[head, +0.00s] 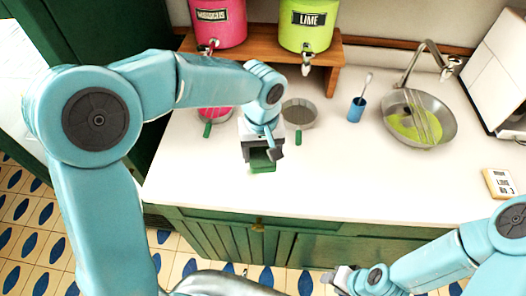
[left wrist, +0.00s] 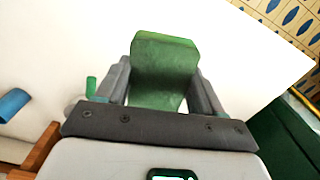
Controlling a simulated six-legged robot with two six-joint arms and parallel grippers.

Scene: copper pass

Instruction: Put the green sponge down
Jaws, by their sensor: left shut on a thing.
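The green sponge (left wrist: 162,65) is a green block between the two fingers of my left gripper (left wrist: 162,88) in the left wrist view. The gripper is shut on it. In the head view the sponge (head: 262,166) shows below my left gripper (head: 263,155), over the white counter (head: 370,180) near its front edge. I cannot tell whether the sponge touches the counter. My right gripper (head: 343,278) is low at the bottom of the head view, in front of the green cabinets; its fingers are not clear.
Two pans with green handles, one with pink contents (head: 215,113) and one grey (head: 299,113), stand behind the gripper. Pink (head: 217,22) and lime (head: 306,25) dispensers stand on a wooden shelf. The counter's front middle is clear.

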